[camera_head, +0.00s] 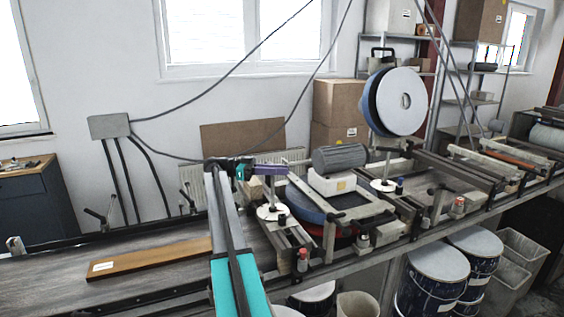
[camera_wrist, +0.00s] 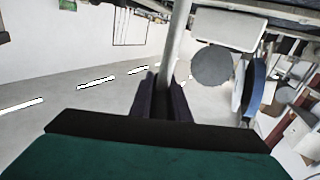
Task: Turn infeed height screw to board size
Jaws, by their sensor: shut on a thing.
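My gripper (camera_head: 283,168) reaches in from the left, level, over the near end of the machine frame. In the wrist view its dark fingers (camera_wrist: 166,100) are closed around a pale grey rod (camera_wrist: 177,45), which I take to be the infeed height screw or its handle. The rod runs up and out of the picture, and its lower end is hidden between the fingers. A brown board (camera_head: 155,257) with a white label lies flat on the dark conveyor belt (camera_head: 50,270), left of my arm. Below the gripper is a white disc (camera_head: 272,211) with an upright post.
A grey motor (camera_head: 340,158) and a large white and blue disc (camera_head: 401,102) stand on the machine to the right. Small levers (camera_head: 303,262) line its near side. Drums (camera_head: 438,262) and bins (camera_head: 525,250) stand below. A cardboard panel (camera_head: 243,136) leans behind.

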